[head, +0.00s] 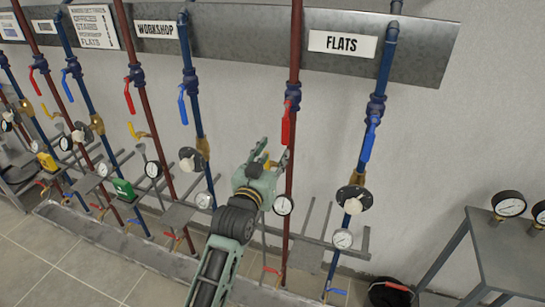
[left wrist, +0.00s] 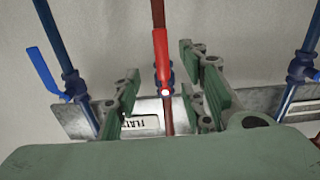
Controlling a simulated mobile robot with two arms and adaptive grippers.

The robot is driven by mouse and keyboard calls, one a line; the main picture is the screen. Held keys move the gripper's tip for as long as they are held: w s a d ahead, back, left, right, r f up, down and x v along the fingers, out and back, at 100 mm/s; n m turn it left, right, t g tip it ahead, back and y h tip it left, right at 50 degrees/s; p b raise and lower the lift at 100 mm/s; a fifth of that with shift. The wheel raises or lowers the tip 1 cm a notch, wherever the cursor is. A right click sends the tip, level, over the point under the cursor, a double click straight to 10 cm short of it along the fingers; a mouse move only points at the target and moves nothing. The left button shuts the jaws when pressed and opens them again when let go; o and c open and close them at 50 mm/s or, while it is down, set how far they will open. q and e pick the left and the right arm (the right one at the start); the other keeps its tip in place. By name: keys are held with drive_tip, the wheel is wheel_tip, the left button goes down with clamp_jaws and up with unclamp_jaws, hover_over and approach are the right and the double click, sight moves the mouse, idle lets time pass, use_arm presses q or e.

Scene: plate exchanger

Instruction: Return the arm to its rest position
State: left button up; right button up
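My left arm reaches up from the bottom middle of the head view. Its green left gripper (head: 264,168) is in front of the red pipe (head: 293,60) under the FLATS sign (head: 343,43). It is below the red valve handle (head: 287,125), which hangs down along that pipe. In the left wrist view the fingers of the left gripper (left wrist: 163,82) are spread apart. The red handle (left wrist: 161,50) shows between them in the picture, with no visible contact. The gripper appears empty. My right gripper is in neither view.
A blue pipe with a blue handle (head: 370,139) stands to the right, another blue pipe (head: 190,70) to the left. Gauges such as this one (head: 283,205) and a metal rack (head: 310,240) are close to the arm. A grey table (head: 508,255) with gauges stands at right.

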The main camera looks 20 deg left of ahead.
use_arm(q)
drive_tip(key=shift+s, duration=0.2)
idle(0.3)
wheel_tip(320, 180, down, 21)
drive_tip(key=s+d+g, duration=0.2)
drive_tip(key=s+g, duration=0.1)
drive_tip(key=g, duration=0.1)
drive_tip(key=s+f+g, duration=0.2)
drive_tip(key=s+f, duration=0.2)
drive_tip(key=f, duration=0.4)
drive_tip(key=s+f+m+g+b, duration=0.1)
drive_tip(key=s+f, duration=0.3)
drive_tip(key=f, duration=0.3)
drive_tip(key=s+f+g, duration=0.2)
drive_tip(key=s+f, duration=0.3)
drive_tip(key=f, duration=0.3)
drive_tip(key=s+a+f+g, duration=0.2)
drive_tip(key=s+f, duration=0.5)
drive_tip(key=s, duration=0.7)
drive_tip(key=s+a+f+g+b, duration=0.1)
drive_tip(key=s+a+f+g, duration=0.1)
drive_tip(key=s+f, duration=0.6)
drive_tip(key=s+a+f+m+g, duration=0.1)
drive_tip(key=s+f+g, duration=0.3)
drive_tip(key=s, duration=1.5)
wheel_tip(320, 180, down, 4)
drive_tip(key=shift+s+a+y, duration=0.3)
drive_tip(key=shift+a, duration=0.2)
